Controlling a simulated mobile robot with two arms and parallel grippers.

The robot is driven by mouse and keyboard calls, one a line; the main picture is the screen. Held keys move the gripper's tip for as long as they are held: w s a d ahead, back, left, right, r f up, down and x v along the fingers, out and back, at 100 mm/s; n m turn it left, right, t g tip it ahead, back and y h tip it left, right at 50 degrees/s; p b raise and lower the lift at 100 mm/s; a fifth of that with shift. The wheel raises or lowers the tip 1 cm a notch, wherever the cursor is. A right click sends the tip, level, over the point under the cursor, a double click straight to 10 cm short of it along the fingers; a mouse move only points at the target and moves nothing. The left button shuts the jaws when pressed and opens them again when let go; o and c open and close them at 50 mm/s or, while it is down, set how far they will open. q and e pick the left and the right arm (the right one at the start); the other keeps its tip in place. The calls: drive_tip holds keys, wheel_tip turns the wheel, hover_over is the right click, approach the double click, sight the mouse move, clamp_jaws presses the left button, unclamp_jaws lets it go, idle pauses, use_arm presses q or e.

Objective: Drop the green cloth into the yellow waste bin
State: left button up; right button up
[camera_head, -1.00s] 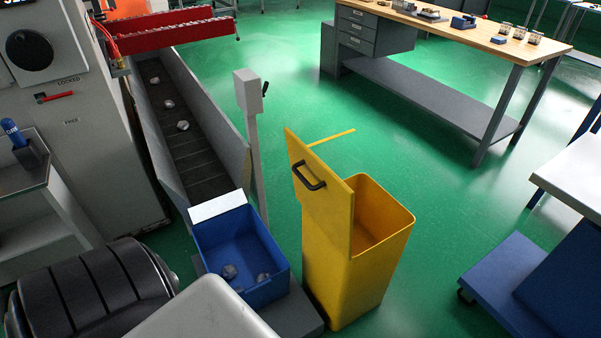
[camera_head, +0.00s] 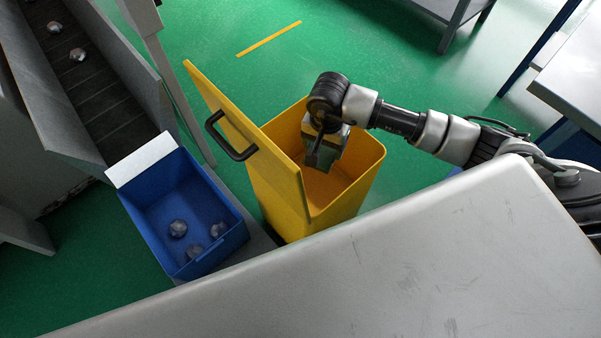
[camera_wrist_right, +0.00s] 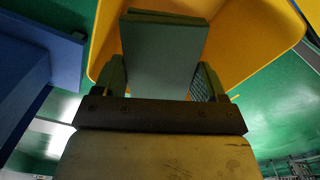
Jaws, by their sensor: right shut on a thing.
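The yellow waste bin (camera_head: 345,195) stands with its lid (camera_head: 235,130) raised, black handle on the lid. My right gripper (camera_head: 324,150) points down at the bin's open mouth. In the right wrist view, my right gripper (camera_wrist_right: 163,85) is shut on the green cloth (camera_wrist_right: 165,50), which looks like a flat, dark green folded block between the fingers. The bin's yellow walls (camera_wrist_right: 250,45) surround the cloth there. In the head view the cloth is hard to tell from the fingers. How deep it hangs is unclear. My left gripper is not in view.
A blue box (camera_head: 190,215) holding several metal pieces stands left of the bin. A conveyor (camera_head: 85,85) with a grey side wall and a post (camera_head: 160,60) are beyond it. Tables stand at the upper right. Green floor behind the bin is clear.

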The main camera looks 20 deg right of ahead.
drive_tip(key=w+m, duration=0.1)
drive_tip(key=w+f+m+b, duration=0.1)
drive_tip(key=w, duration=0.1)
drive_tip(key=w+f+m+b, duration=0.1)
drive_tip(key=shift+w+d, duration=0.15)
drive_tip(key=shift+d, duration=0.1)
drive_tip(key=shift+w+d+r+m, duration=0.1)
drive_tip(key=shift+w+m, duration=0.05)
drive_tip(key=shift+m, duration=0.55)
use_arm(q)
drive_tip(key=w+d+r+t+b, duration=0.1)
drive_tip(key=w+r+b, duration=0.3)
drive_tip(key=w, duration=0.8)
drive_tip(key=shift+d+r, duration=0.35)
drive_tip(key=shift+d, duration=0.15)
use_arm(e)
drive_tip(key=shift+d+f, duration=0.1)
drive_tip(key=shift+f, duration=2.75)
drive_tip(key=o, duration=1)
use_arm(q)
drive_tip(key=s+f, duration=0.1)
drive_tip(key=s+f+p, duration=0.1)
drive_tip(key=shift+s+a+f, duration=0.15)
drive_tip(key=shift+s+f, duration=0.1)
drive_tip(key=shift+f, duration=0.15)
use_arm(e)
wheel_tip(320, 180, up, 11)
drive_tip(key=shift+f, duration=0.1)
